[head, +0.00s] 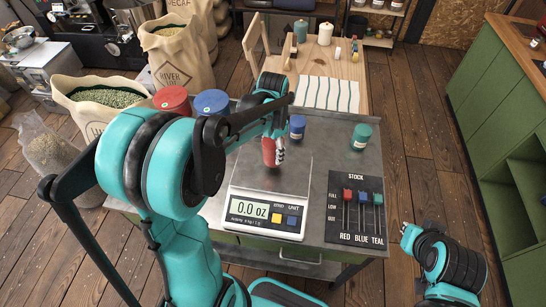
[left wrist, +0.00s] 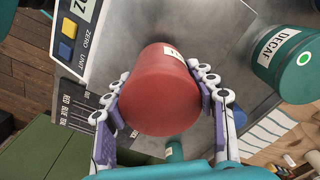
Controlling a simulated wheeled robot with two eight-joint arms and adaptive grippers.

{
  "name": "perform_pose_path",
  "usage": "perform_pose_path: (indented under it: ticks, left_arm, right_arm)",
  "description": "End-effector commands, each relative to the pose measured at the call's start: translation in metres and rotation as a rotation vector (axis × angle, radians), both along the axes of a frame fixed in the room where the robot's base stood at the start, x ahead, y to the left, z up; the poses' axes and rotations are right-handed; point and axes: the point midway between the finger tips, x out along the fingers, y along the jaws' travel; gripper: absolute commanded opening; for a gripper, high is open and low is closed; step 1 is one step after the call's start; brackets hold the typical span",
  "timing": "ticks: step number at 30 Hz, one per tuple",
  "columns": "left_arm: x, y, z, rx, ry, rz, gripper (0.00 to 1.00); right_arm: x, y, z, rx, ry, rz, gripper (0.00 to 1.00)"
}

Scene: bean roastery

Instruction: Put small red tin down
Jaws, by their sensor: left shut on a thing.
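The small red tin (head: 268,152) is between the fingers of my left gripper (head: 276,151). In the left wrist view the red tin (left wrist: 160,90) fills the middle, with fingers closed on both sides. It is over the metal plate of the scale (head: 265,207), whose display reads 0.0 oz, so it appears held just above the plate. My right gripper (head: 408,234) is at the lower right, off the table; its fingers are too small to judge.
A small blue tin (head: 297,127) and a small teal tin (head: 361,137) stand behind the scale. A stock board (head: 341,232) with red, blue and teal sliders lies right. Larger red (head: 172,101) and blue (head: 211,102) tins stand left. A teal DECAF tin (left wrist: 287,66) shows in the wrist view.

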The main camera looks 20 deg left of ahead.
Motion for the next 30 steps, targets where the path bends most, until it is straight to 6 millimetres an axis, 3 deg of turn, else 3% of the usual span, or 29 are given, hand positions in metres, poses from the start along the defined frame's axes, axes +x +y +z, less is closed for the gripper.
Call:
perform_pose_path:
  ticks: [9, 20, 21, 22, 23, 30]
  left_arm:
    - [0.001, 0.000, -0.040, 0.000, 0.000, 0.000, 0.21]
    - [0.001, 0.000, -0.043, 0.000, 0.000, 0.000, 0.21]
    - [0.001, 0.000, -0.043, 0.000, 0.000, 0.000, 0.64]
    - [0.001, 0.000, -0.042, 0.000, 0.000, 0.000, 0.72]
    - [0.001, 0.000, -0.042, 0.000, 0.000, 0.000, 0.77]
    - [0.001, 0.000, -0.042, 0.000, 0.000, 0.000, 0.77]
  right_arm:
    - [0.000, 0.000, -0.012, 0.000, 0.000, 0.000, 0.00]
    - [0.000, 0.000, -0.015, 0.000, 0.000, 0.000, 0.00]
    - [0.000, 0.000, -0.014, 0.000, 0.000, 0.000, 0.00]
    - [0.000, 0.000, -0.014, 0.000, 0.000, 0.000, 0.00]
    - [0.000, 0.000, -0.014, 0.000, 0.000, 0.000, 0.00]
    - [0.000, 0.000, -0.013, 0.000, 0.000, 0.000, 0.00]
